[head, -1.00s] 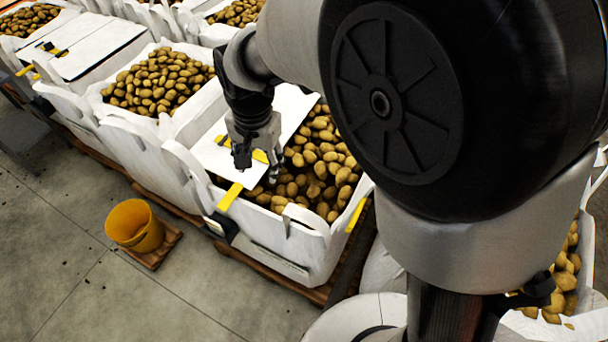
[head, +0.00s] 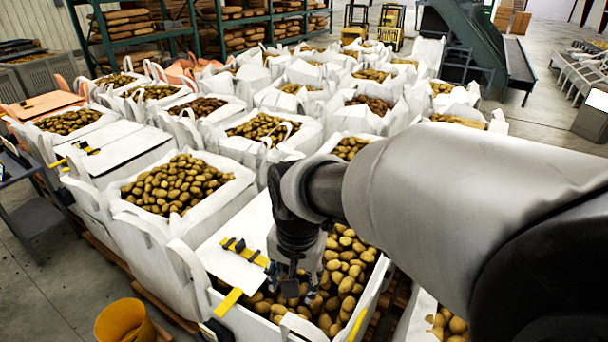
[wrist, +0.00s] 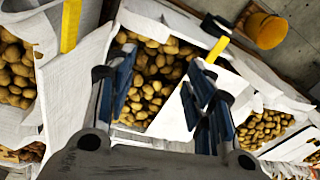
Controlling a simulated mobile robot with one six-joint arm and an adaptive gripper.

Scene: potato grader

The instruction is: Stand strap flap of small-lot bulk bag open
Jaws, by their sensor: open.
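The small-lot bulk bag (head: 225,309) is white and full of potatoes, low in the middle of the head view. Its white flap (head: 228,262) lies over the left part of the bag's mouth, with a yellow strap (head: 229,302) and a yellow-and-black fastening (head: 245,252). The right part of the mouth is uncovered. My gripper (head: 305,296) is open, pointing down over the potatoes just right of the flap's edge. In the wrist view its two fingers (wrist: 160,97) stand apart with potatoes between them; the yellow strap (wrist: 217,49) shows beyond. I cannot tell whether a finger touches the flap.
Another potato bag (head: 180,185) stands close behind, and rows of bags fill the floor beyond. A yellow bucket (head: 124,322) is on the floor at the lower left. A grey cart (head: 38,195) stands at the far left. Open floor shows at the left.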

